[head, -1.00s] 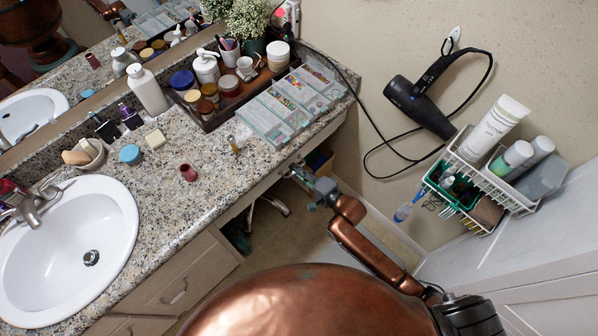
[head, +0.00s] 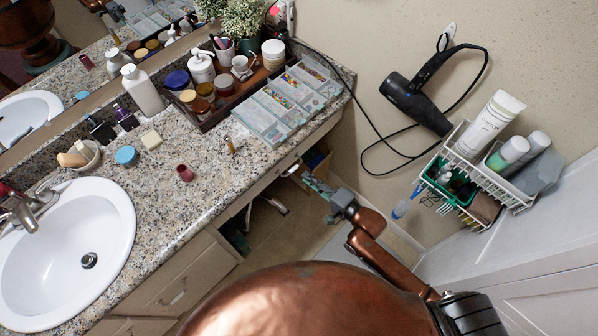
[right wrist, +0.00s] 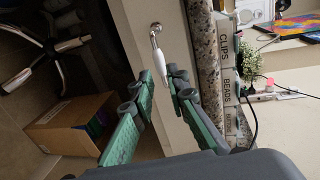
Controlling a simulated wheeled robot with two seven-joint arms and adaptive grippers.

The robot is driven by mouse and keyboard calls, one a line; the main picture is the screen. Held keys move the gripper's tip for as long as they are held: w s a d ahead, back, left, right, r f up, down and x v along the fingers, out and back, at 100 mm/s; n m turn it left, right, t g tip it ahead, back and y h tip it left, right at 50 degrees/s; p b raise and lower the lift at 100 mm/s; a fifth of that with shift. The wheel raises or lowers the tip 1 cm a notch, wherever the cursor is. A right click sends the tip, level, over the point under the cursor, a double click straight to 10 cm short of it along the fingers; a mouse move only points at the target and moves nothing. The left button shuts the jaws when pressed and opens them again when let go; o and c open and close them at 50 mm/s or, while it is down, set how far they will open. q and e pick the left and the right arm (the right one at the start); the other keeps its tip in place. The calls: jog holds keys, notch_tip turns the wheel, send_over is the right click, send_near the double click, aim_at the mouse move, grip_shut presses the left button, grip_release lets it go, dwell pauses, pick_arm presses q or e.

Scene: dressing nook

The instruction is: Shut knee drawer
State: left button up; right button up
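The knee drawer is a pale front panel under the granite counter; in the right wrist view it (right wrist: 135,22) fills the upper middle. Its handle (right wrist: 160,58) is a white bar with a metal mount, and it shows small in the head view (head: 293,167). My right gripper (right wrist: 162,82) has its two green fingers apart, with the near end of the handle between or just beyond the tips. No grip on it shows. In the head view the right gripper (head: 307,181) is beside the counter's front edge. How far the drawer stands out is hard to tell. My left gripper is out of view.
The granite counter (head: 185,215) holds a sink (head: 60,245), bottles and a labelled organizer (head: 265,125). A cardboard box (right wrist: 65,125) and a chair base (right wrist: 45,60) are on the floor under it. A wire rack (head: 490,165) and hair dryer (head: 415,105) hang on the wall.

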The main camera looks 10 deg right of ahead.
jog(key=v, duration=0.3)
jog(key=shift+s+d+r, duration=0.1)
jog(key=shift+s+d, duration=0.1)
dwell(0.4)
